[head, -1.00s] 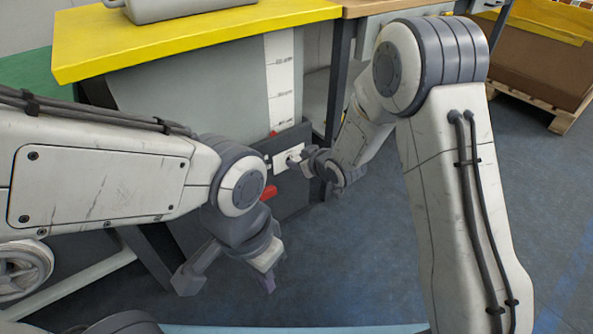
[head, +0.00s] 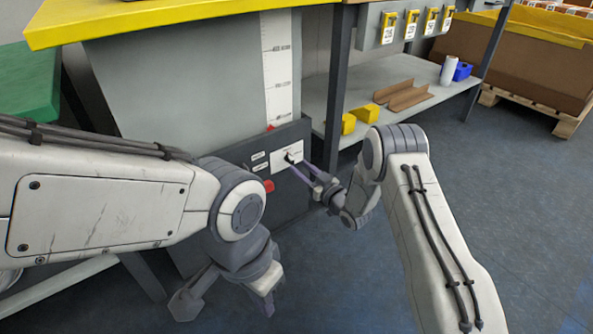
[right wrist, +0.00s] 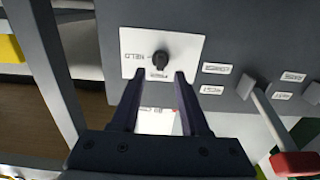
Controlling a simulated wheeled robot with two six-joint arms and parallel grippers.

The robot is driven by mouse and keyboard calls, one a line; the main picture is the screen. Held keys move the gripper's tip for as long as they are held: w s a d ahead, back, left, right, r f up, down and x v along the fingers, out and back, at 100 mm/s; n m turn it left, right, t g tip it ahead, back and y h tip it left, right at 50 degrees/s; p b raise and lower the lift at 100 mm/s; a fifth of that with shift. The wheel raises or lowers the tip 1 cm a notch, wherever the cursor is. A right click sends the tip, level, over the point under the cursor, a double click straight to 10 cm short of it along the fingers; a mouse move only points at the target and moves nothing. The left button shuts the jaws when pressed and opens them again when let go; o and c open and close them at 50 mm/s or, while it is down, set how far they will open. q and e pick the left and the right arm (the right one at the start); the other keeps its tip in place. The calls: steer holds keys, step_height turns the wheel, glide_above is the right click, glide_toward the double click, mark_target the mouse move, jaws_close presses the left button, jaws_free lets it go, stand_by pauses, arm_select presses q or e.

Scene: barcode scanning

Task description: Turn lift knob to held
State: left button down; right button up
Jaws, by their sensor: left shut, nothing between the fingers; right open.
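The lift knob (right wrist: 160,60) is small and black on a white plate (right wrist: 190,48). In the right wrist view the word HELD stands left of it, and another label below it is hard to read. I cannot tell surely which way the knob points. In the head view the plate (head: 279,148) sits on the dark control panel. My right gripper (right wrist: 160,77) is open, its fingertips just short of the knob, one to each side, not closed on it. It also shows in the head view (head: 301,168). My left gripper (head: 268,304) is shut and empty, low over the floor.
A red-handled lever (right wrist: 296,164) and small white labels (right wrist: 217,68) are right of the knob plate. A white scale strip (head: 281,80) rises above the panel. A shelf (head: 420,105) with yellow and brown pieces stands to the right. The floor in front is clear.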

mark_target(293, 161)
steer(key=shift+b+x, duration=0.5)
steer(key=shift+x, duration=0.75)
steer(key=shift+w+a, duration=0.25)
steer(key=shift+w, duration=0.1)
steer(key=shift+c, duration=0.3)
jaws_close()
